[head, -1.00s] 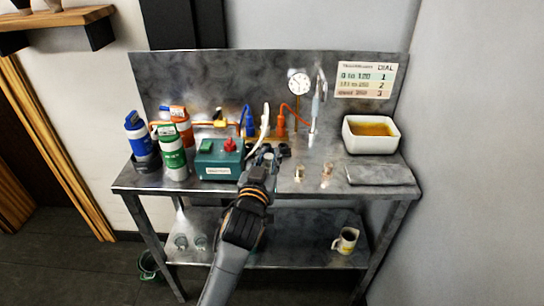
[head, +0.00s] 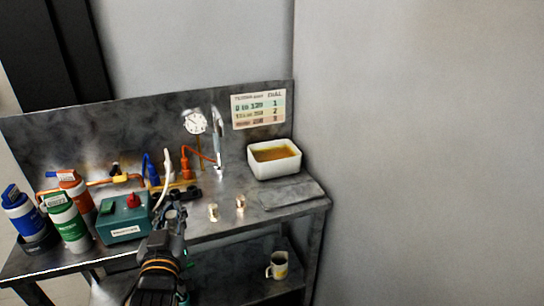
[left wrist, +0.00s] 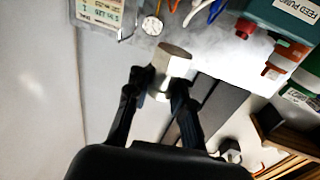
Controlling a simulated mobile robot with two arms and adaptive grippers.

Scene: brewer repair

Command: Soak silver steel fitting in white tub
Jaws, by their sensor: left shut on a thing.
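The silver steel fitting (left wrist: 173,62) is a short, bright metal piece. In the left wrist view it is between the two fingers of my left gripper (left wrist: 156,92), which is shut on it. In the head view my left gripper (head: 172,208) is at the front of the bench, right of the teal box, and the held fitting cannot be made out. The white tub (head: 262,169) stands at the bench's right rear, with amber-brown liquid inside. It is to the right of and behind my left gripper, well apart from it. My right gripper is not in view.
Two small metal pieces (head: 213,212) (head: 240,203) stand on the bench between my left gripper and the tub. A flat grey slab (head: 292,194) lies in front of the tub. A teal box (head: 124,222) and several bottles (head: 68,222) are at left. A faucet-like pipe (head: 217,140) stands behind.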

